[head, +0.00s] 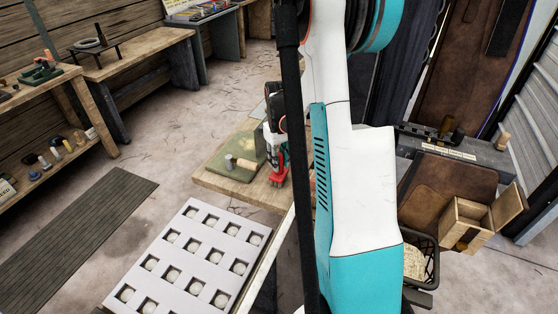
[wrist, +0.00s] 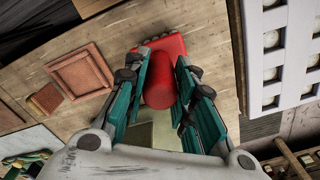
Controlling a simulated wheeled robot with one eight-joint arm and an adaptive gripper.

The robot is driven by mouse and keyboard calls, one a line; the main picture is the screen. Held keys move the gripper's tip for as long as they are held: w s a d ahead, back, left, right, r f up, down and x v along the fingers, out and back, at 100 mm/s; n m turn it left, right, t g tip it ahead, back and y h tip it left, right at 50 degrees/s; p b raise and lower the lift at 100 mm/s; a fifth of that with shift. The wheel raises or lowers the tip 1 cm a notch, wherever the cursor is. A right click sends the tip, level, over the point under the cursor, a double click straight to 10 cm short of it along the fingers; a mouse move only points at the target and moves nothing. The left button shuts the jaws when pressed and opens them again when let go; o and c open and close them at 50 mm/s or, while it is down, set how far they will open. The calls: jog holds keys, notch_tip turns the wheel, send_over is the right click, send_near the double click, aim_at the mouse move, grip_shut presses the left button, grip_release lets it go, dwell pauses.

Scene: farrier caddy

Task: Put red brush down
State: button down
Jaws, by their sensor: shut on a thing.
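The red brush (wrist: 160,78) is held between the two teal fingers of my gripper (wrist: 163,75) in the wrist view. Its red cylindrical body points toward the camera and its wider red end (wrist: 172,45) faces the wooden table (wrist: 215,65). In the head view the red brush (head: 277,178) shows low over the table (head: 212,180), partly behind my arm. My gripper (head: 275,160) is shut on it from above. I cannot tell whether the brush touches the tabletop.
A green mat (head: 232,168) with a pale cylinder (head: 229,161) lies left of the brush.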

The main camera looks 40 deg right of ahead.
jog(key=shift+f, duration=0.1)
jog(key=c, duration=1.8)
grip_release()
jog(key=shift+f, duration=0.1)
jog(key=o, duration=0.5)
jog(key=shift+c, duration=0.2)
notch_tip(320, 180, up, 12)
jog(key=p, duration=0.3)
jog(key=shift+r, duration=0.2)
